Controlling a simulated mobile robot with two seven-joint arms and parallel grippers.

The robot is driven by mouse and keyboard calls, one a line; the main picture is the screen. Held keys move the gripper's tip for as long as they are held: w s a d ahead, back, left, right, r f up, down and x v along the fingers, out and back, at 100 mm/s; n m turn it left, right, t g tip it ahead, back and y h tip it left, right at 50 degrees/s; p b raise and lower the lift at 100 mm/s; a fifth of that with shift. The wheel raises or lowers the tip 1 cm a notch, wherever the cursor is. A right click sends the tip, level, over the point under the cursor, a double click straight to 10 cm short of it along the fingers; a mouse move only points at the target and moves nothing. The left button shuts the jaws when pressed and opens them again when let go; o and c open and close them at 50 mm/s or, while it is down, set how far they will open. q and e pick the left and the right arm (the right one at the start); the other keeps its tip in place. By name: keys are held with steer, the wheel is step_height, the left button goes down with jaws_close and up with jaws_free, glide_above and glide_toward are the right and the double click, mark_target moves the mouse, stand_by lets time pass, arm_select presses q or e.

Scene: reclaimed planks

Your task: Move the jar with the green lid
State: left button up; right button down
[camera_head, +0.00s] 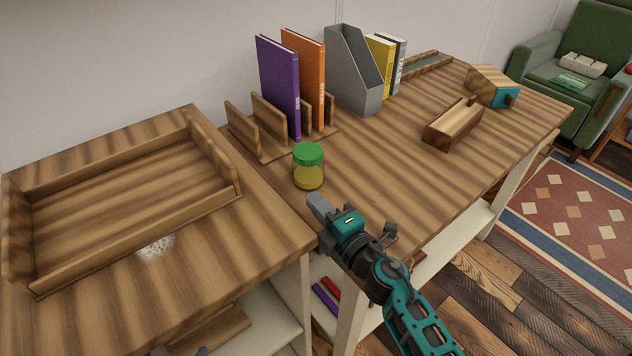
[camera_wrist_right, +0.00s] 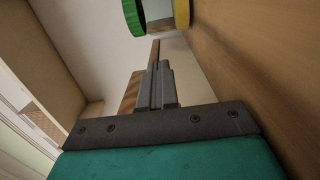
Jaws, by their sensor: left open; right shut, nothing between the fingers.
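The jar with the green lid (camera_head: 308,178) stands upright on the right-hand wooden desk, in front of the book rack. Its body is clear with yellow contents. My right gripper (camera_head: 318,206) is shut and empty, just in front of the jar and apart from it. In the right wrist view the shut fingers (camera_wrist_right: 155,88) point toward the jar (camera_wrist_right: 181,12), which is cut off by the top edge. My left gripper (camera_head: 182,351) shows only as dark tips at the bottom edge of the head view; it is open and mostly hidden.
A wooden rack (camera_head: 262,140) holds a purple book (camera_head: 279,88) and an orange book (camera_head: 304,75). A grey magazine file (camera_head: 352,72) stands behind. An empty wooden tray (camera_head: 125,252) sits on the left desk. A wooden box (camera_head: 453,124) lies further right; the desk between is clear.

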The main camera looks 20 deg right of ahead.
mark_target(323, 168)
steer(key=w, duration=0.2)
steer(key=w+d, duration=0.1)
steer(key=w, duration=0.2)
steer(key=shift+w+d, duration=0.2)
steer(key=shift+w, duration=0.1)
steer(key=w+d, duration=0.2)
steer(key=w, duration=0.1)
steer(key=w+d+b, duration=0.1)
steer(key=w, duration=0.1)
steer(key=shift+w, duration=0.15)
steer(key=shift+a, duration=0.1)
